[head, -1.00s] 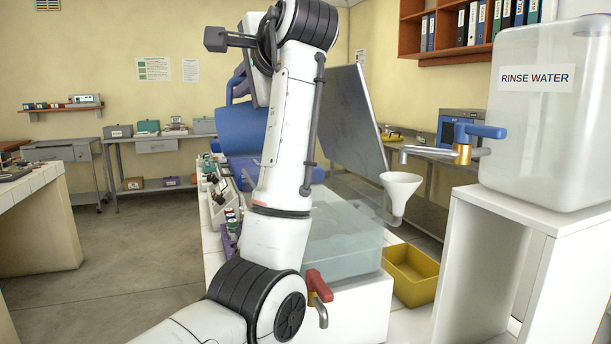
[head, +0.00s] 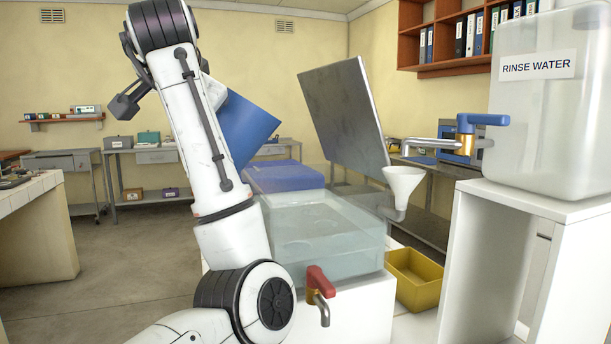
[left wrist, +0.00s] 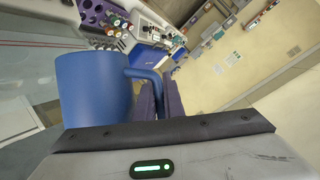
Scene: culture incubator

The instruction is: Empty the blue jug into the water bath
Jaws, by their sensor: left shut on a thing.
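The blue jug (head: 247,132) is held up in the air, tilted, behind my left arm and at the left of the water bath's raised lid. In the left wrist view the jug (left wrist: 92,95) shows its side and its handle (left wrist: 145,74). My left gripper (left wrist: 160,98) is shut on the handle; in the head view my arm hides it. The water bath is a clear tank (head: 340,262) with water in it, on a white base. The jug is up and to the left of the tank, and its contents are hidden. My right gripper is not in view.
A grey raised panel (head: 345,110) stands behind the tank. A white funnel (head: 403,182) hangs under the rinse water container's tap (head: 465,140). A red-handled tap (head: 317,283) is on the bath's front. A yellow tray (head: 415,280) lies to the right.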

